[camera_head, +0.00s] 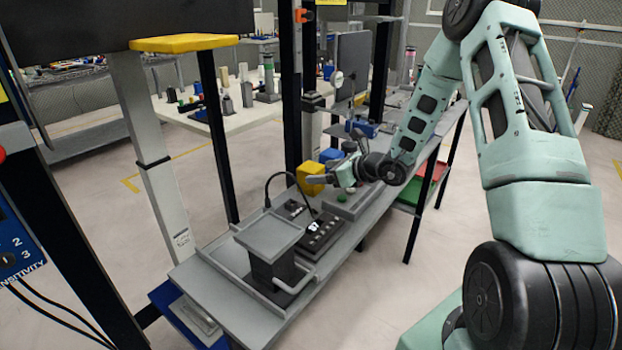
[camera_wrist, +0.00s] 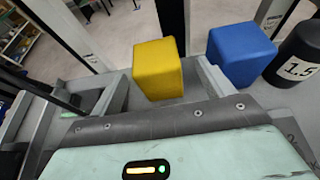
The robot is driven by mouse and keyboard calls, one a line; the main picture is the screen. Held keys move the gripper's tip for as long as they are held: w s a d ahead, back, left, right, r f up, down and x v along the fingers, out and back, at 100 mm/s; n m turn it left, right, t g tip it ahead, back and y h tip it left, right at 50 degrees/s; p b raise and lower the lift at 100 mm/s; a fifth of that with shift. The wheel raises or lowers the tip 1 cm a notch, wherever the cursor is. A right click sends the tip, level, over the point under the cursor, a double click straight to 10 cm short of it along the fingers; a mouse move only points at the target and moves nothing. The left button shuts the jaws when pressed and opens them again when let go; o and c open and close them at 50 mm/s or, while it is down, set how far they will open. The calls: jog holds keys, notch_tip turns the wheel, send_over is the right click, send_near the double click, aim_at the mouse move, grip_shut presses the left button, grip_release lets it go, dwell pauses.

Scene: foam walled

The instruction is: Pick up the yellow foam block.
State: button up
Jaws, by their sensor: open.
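The yellow foam block (camera_head: 311,178) stands on the grey bench in the head view, just left of my gripper (camera_head: 328,179). In the wrist view the yellow block (camera_wrist: 158,69) stands upright near the middle, beyond the edge of my gripper's housing. My gripper is open, and no block shows held in it. I cannot tell whether the gripper touches the block.
A blue block (camera_wrist: 241,54) stands right of the yellow one, with a dark cylinder marked 1.5 (camera_wrist: 300,56) beside it. A device with a grey plate (camera_head: 268,236) and a button box (camera_head: 322,232) occupy the nearer bench. A black post (camera_head: 291,90) rises behind.

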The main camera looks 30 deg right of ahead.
aim_at(311, 172)
jog(key=shift+p+x, duration=0.35)
jog(key=shift+x, duration=2.05)
jog(key=shift+a, duration=0.2)
jog(key=c, duration=1.1)
jog(key=shift+o, duration=0.2)
jog(key=shift+r, duration=0.1)
